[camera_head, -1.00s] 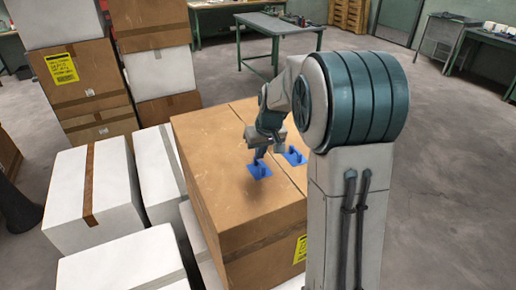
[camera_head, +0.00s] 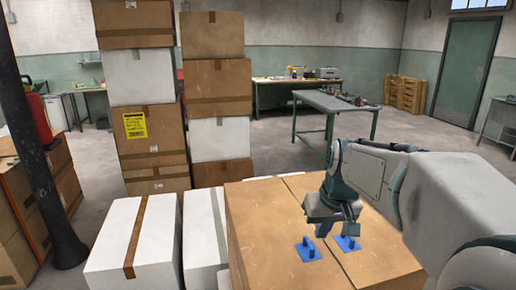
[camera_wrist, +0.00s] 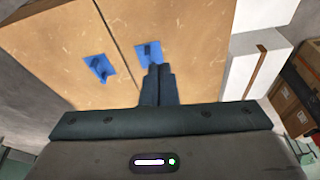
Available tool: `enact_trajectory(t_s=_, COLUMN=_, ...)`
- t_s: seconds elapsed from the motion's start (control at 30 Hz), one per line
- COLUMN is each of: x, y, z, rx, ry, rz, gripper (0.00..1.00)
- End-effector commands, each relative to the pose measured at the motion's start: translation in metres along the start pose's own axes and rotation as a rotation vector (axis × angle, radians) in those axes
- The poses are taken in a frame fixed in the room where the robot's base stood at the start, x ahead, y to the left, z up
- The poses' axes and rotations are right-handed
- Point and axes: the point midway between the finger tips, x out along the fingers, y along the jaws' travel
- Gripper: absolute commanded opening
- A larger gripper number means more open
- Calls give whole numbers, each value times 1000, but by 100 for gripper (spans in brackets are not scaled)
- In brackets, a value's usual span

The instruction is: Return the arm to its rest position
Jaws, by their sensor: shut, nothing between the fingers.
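My gripper (camera_head: 323,229) hangs above a large brown cardboard box (camera_head: 262,225), with my arm reaching in from the right. In the wrist view its two dark fingers (camera_wrist: 158,72) are together, with nothing held between them. Two blue pieces, each a flat plate with an upright part, rest on the box top: one on the left (camera_head: 307,251) and one on the right (camera_head: 345,243). They also show in the wrist view, one on the left (camera_wrist: 99,67) and one just beyond the fingertips (camera_wrist: 149,53). I cannot tell the exact gap between fingers and pieces.
White boxes (camera_head: 118,238) stand left of the brown box. Tall stacks of brown and white boxes (camera_head: 150,130) rise behind. A dark post (camera_head: 50,160) stands far left. A green metal table (camera_head: 330,103) is at the back. Open floor (camera_head: 440,140) lies at the back right.

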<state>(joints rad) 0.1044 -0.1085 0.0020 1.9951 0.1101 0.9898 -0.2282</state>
Motion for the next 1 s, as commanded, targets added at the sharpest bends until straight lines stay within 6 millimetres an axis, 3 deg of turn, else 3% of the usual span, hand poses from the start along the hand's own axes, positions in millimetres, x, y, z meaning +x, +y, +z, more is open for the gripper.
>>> enact_trajectory(t_s=0.03, x=-3, y=-7, z=22, rx=4, ry=1, rz=7, gripper=0)
enact_trajectory(t_s=0.2, x=-1, y=-23, z=91, rx=29, ry=1, rz=34, gripper=0)
enact_trajectory(t_s=0.3, x=4, y=-28, z=126, rx=41, ry=2, rz=46, gripper=0)
enact_trajectory(t_s=0.43, x=11, y=-32, z=158, rx=53, ry=3, rz=57, gripper=0)
enact_trajectory(t_s=0.6, x=16, y=-33, z=175, rx=59, ry=4, rz=64, gripper=0)
enact_trajectory(t_s=1.0, x=16, y=-33, z=176, rx=61, ry=3, rz=64, gripper=0)
